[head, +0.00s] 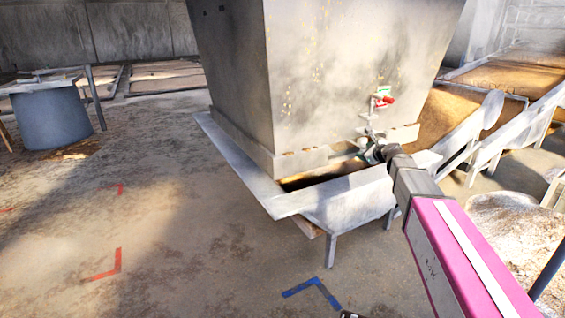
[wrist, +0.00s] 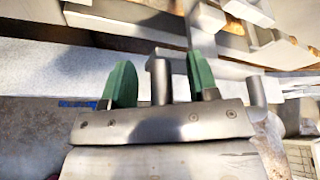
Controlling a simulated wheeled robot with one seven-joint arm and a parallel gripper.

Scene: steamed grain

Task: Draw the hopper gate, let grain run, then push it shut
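The large grey metal hopper (head: 330,75) stands in the middle of the head view above a metal tray (head: 345,203). A dark slot shows under its front edge, with some brown grain at its right part. My gripper (head: 373,153) is at the hopper's lower front right. In the wrist view, its two green fingers (wrist: 158,75) stand apart on either side of an upright metal post (wrist: 160,85), with a gap visible on each side. The post looks like part of the gate's handle. How far the gate is drawn is hard to tell.
A small red-handled fitting (head: 384,101) sits on the hopper's front, above my gripper. Grain-filled troughs (head: 500,78) and a pale heap (head: 510,222) lie to the right. A grey tub (head: 52,118) stands at the left. The floor at front left is clear, with red and blue corner marks.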

